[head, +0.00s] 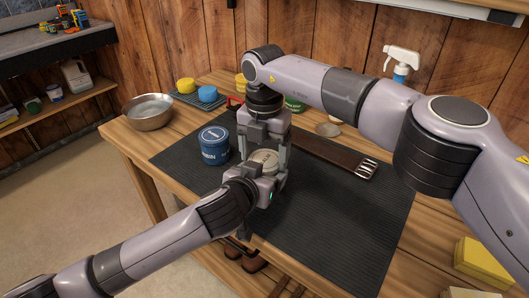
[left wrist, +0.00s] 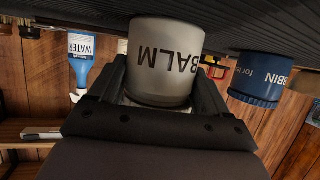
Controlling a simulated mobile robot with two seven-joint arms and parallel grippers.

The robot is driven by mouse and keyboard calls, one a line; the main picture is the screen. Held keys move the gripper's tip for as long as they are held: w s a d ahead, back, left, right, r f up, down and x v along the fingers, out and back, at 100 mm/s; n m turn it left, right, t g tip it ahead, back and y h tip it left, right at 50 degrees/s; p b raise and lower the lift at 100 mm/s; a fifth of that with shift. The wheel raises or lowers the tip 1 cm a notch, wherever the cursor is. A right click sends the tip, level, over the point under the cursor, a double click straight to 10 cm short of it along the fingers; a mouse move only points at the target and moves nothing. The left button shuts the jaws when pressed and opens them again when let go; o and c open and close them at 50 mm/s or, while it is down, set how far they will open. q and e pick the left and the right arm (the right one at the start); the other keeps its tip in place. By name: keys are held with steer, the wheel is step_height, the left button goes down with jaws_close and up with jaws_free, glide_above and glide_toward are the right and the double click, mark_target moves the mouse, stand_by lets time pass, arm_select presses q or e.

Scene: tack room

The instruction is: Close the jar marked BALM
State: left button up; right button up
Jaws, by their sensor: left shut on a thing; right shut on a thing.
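The jar marked BALM (left wrist: 165,60) is a pale grey round jar, upside down in the left wrist view, standing on the dark mat. My left gripper (left wrist: 158,100) is shut on its side. In the head view the pale round top of the jar, apparently its lid (head: 264,160), shows between the fingers of my right gripper (head: 265,167). My right gripper points down from above and is shut on this lid. My left gripper (head: 262,189) is in front, below it. The joint between lid and jar is hidden, so I cannot tell whether the lid is seated.
A blue jar (head: 213,145) stands left of the grippers. A metal bowl (head: 149,112) is at the left table edge. The mat's front right (head: 345,225) is clear.

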arm_select(q)
steer(key=shift+d+r, duration=0.1)
steer(key=shift+r, duration=0.1)
arm_select(e)
steer(key=shift+w+d+f, duration=0.1)
steer(key=shift+d+f, duration=0.1)
steer(key=shift+f, duration=0.45)
steer(key=shift+r, duration=0.2)
steer(key=shift+s+r, duration=0.15)
steer(key=shift+s, duration=0.05)
arm_select(q)
steer(key=shift+w+a, duration=0.1)
steer(key=shift+a, duration=0.1)
arm_select(e)
steer(key=shift+s+a+r, duration=0.1)
steer(key=shift+r, duration=0.05)
arm_select(q)
steer(key=shift+d+f, duration=0.1)
arm_select(e)
steer(key=shift+r, duration=0.25)
stand_by(0.5)
